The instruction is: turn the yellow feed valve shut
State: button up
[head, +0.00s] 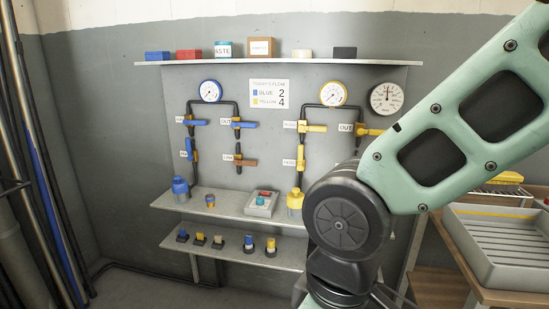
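The yellow pipe set hangs on the grey wall panel, under a yellow-rimmed gauge (333,94). Its lower left valve has an upright yellow handle (301,157), in line with its vertical pipe; its label (289,163) is too small to read surely. Above it, a yellow handle (314,128) lies level. To the right, beside a label that seems to read OUT, another yellow handle (369,132) lies about level, partly behind my arm. The lower right of this set is hidden by my arm. My gripper is not in view.
A blue pipe set with a blue-rimmed gauge (210,91) is left of the yellow one. A flow board (269,94) reads blue 2, yellow 4. Shelves (235,208) below hold bottles and fittings. A grey tray (500,285) stands right. Dark pipes line the left wall.

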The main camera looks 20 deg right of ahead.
aim_at(300, 148)
jog(key=i+l, duration=0.15)
jog(key=i, duration=0.3)
jog(key=i+l+u, duration=0.15)
jog(key=i, duration=0.3)
